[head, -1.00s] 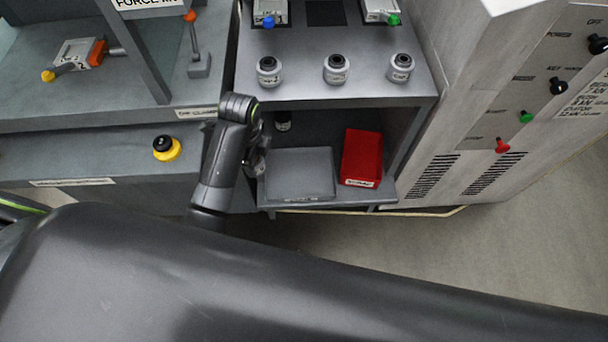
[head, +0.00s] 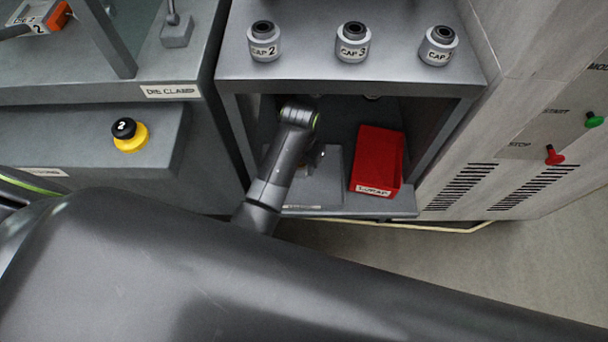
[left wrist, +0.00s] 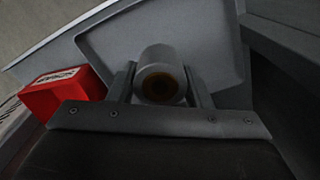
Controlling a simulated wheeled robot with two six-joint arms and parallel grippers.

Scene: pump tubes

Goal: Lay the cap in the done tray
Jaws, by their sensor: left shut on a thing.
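My left gripper (left wrist: 161,88) is shut on the cap (left wrist: 158,62), a light grey cylinder with a brown-ringed dark hole facing the camera. The cap is between the two fingers in the left wrist view. The done tray (left wrist: 215,45), a shallow grey tray, lies behind and around the cap in that view. Whether the cap touches it I cannot tell. In the head view the tray (head: 325,188) is on the lower shelf, partly covered by my left arm. That arm also hides most of the gripper and the cap there. My right gripper is not in view.
A red bin (head: 376,160) stands right of the tray; it also shows in the left wrist view (left wrist: 65,92). Caps labelled CAP 2 (head: 264,42) and CAP 3 (head: 352,43), and another cap (head: 439,46), stand on the upper deck (head: 300,72) above the shelf.

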